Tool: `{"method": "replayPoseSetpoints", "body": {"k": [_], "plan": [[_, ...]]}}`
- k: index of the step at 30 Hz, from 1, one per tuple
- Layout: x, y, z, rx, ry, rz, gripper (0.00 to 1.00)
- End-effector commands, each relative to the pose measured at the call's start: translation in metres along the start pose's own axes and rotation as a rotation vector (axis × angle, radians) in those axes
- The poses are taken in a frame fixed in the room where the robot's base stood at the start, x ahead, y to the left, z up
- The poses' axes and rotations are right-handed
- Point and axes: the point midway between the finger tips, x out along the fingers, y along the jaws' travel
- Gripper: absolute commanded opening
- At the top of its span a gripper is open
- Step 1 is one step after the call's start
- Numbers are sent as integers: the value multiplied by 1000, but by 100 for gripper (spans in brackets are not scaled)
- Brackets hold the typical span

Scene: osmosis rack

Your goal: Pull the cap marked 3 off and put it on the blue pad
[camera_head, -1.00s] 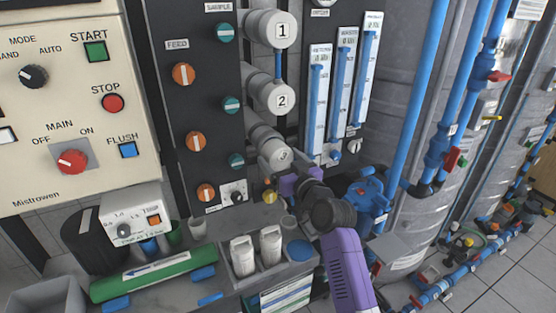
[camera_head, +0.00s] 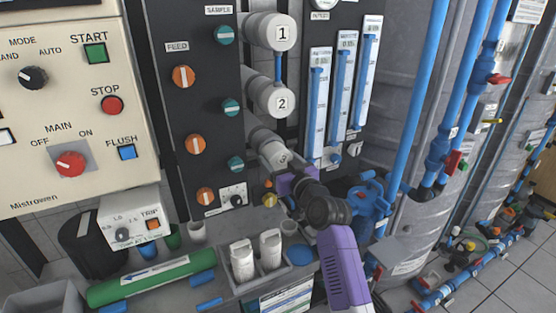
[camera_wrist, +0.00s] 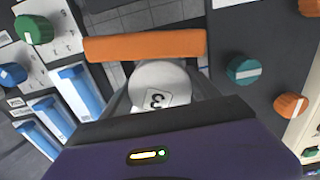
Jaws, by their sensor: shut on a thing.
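The cap marked 3 (camera_head: 283,158) is a pale round cap at the front end of the lowest of three grey horizontal housings, below caps 1 and 2. My gripper (camera_head: 278,166) is shut on it, with fingers on both sides. In the wrist view the cap (camera_wrist: 158,90) shows its 3 between the fingers, above the purple gripper body. I cannot see a clear gap between cap and housing.
Cap 1 (camera_head: 283,33) and cap 2 (camera_head: 281,101) stick out above. A grey holder with two white bottles (camera_head: 242,261) stands just left of the pad. A small grey cup (camera_head: 289,228) is behind it. A blue pump (camera_head: 370,198) and pipes are to the right.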

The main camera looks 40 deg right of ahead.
Motion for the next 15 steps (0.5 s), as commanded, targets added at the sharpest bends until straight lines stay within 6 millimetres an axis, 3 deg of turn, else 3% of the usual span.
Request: {"method": "replayPoseSetpoints", "body": {"k": [3,15], "plan": [[0,0,0,0,1,-1,2],[-4,0,0,0,0,-1,2]]}}
